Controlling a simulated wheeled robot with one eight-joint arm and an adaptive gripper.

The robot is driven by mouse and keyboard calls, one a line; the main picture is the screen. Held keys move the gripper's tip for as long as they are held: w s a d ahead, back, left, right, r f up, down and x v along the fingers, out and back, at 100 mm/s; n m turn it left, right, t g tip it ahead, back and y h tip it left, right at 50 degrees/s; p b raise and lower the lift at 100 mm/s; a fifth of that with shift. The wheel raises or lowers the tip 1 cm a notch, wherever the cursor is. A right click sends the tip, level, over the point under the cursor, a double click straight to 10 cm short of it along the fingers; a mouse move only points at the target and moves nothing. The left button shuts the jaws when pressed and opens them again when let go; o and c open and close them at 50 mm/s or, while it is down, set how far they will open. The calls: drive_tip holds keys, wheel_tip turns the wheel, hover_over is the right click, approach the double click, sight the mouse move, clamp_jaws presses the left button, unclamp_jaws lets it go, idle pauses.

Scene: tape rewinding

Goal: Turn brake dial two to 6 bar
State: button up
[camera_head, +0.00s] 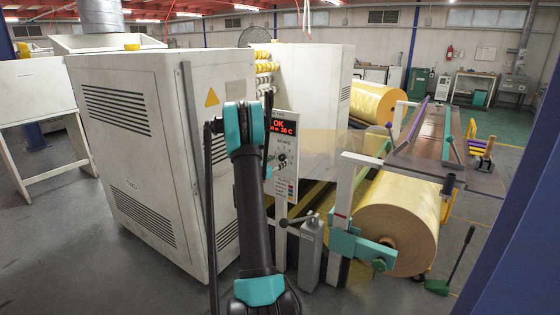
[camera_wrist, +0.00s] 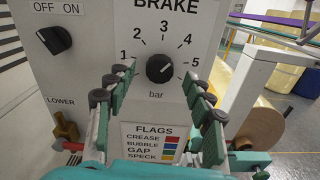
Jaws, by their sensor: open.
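A brake dial (camera_wrist: 160,68), a round black knob, sits on a pale panel (camera_wrist: 203,32) under the word BRAKE. Numbers 1 to 5 run around it, with "bar" below; no 6 shows, and that lower right area is partly covered by my right finger. The knob's exact pointer direction is hard to tell. The dial also shows small in the head view (camera_head: 282,160). My gripper (camera_wrist: 162,82) is open, its green and black fingers either side of the dial, with no clear contact. In the head view my arm hides most of the gripper.
An OFF/ON switch (camera_wrist: 54,40) sits left of the dial, with a brass-coloured part (camera_wrist: 66,131) below it. A FLAGS colour legend (camera_wrist: 155,142) is under the dial. A red-lit display (camera_head: 284,127) tops the panel. A yellow roll (camera_head: 400,220) and stand are to the right.

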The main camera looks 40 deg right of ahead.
sight(282, 157)
drive_tip(key=shift+x, duration=1.25)
drive_tip(key=shift+c, duration=0.4)
drive_tip(key=c, duration=1.1)
